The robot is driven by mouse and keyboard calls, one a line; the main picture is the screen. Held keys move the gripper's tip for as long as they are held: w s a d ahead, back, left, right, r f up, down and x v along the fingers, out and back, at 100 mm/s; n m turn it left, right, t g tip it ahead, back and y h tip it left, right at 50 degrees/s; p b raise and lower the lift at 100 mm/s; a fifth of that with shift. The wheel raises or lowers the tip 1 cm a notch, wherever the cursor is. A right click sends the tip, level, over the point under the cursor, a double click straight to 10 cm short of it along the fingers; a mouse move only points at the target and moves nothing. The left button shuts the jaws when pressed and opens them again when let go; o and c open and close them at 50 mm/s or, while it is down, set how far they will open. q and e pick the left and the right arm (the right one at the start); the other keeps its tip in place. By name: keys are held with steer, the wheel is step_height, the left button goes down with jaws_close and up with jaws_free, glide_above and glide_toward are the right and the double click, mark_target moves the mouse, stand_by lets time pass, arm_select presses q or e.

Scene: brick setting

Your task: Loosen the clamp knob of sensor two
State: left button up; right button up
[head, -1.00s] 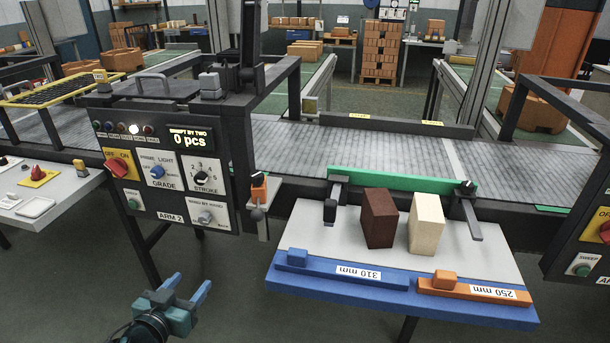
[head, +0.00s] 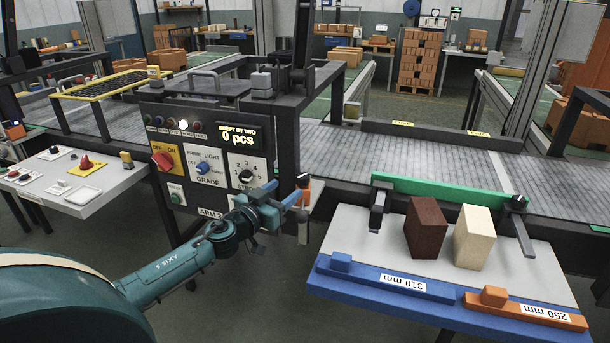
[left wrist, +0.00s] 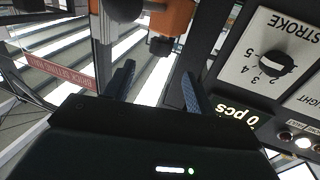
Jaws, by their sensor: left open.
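An orange sensor block (head: 304,182) stands on a bracket at the right edge of the control panel, partly hidden by my left gripper. I cannot read a number on it. In the left wrist view the orange block (left wrist: 171,20) shows at the top, with a dark round knob (left wrist: 160,46) below it. My left gripper (head: 286,194) is in front of the bracket. In the wrist view its two fingers (left wrist: 157,76) are apart, with the knob just beyond the tips and nothing between them. My right gripper is not in view.
The control panel (head: 222,143) with its stroke dial is close on the left of my gripper. To the right, a table (head: 350,228) bears a dark brick (head: 425,228), a pale brick (head: 474,238) and two gauge bars. The conveyor (head: 345,150) runs behind.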

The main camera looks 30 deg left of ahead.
mark_target(299, 179)
arm_select(q)
steer(key=w, duration=0.9)
steer(key=shift+d, duration=0.15)
steer(key=c, duration=1)
steer(key=shift+o, duration=0.2)
